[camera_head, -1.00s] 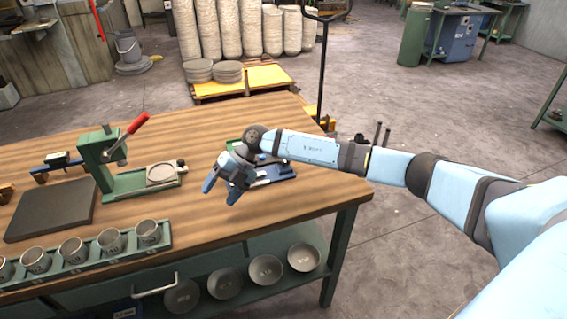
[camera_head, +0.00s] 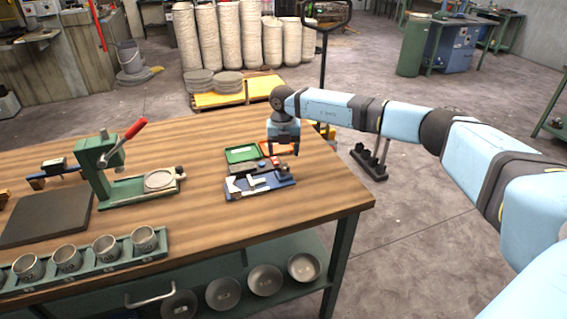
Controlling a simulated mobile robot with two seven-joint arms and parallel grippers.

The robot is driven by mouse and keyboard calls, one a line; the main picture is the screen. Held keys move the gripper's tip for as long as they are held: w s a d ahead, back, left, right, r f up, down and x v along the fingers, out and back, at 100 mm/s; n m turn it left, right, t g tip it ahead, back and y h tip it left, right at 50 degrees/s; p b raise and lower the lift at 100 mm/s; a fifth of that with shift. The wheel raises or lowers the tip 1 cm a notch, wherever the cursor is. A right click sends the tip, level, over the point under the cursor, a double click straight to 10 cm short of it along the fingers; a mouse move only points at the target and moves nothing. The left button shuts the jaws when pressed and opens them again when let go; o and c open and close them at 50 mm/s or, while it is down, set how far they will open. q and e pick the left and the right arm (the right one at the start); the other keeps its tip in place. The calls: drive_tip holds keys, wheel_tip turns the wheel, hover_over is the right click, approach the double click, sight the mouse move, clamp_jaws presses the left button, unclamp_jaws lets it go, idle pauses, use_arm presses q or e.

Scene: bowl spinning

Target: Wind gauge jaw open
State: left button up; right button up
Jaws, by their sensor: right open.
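My right gripper (camera_head: 283,151) points down over the far right part of the wooden bench, its two fingers apart and nothing seen between them. It is above and just behind a blue-based device (camera_head: 260,187) with silver and dark parts, which looks like the gauge. The device lies on the bench near its right side. Its jaw and any winding knob are too small to tell apart, so I cannot tell how far the jaw is open. My left gripper is not in view.
A green tray (camera_head: 241,154) and an orange tray (camera_head: 274,148) lie behind the device, close to my right gripper. A green press with a red handle (camera_head: 136,128) stands to the left. A rack of metal cups (camera_head: 85,262) lines the front edge. Bare wood lies right of the device.

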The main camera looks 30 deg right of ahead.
sight(283, 165)
drive_tip(key=shift+f, duration=2.75)
drive_tip(key=c, duration=0.9)
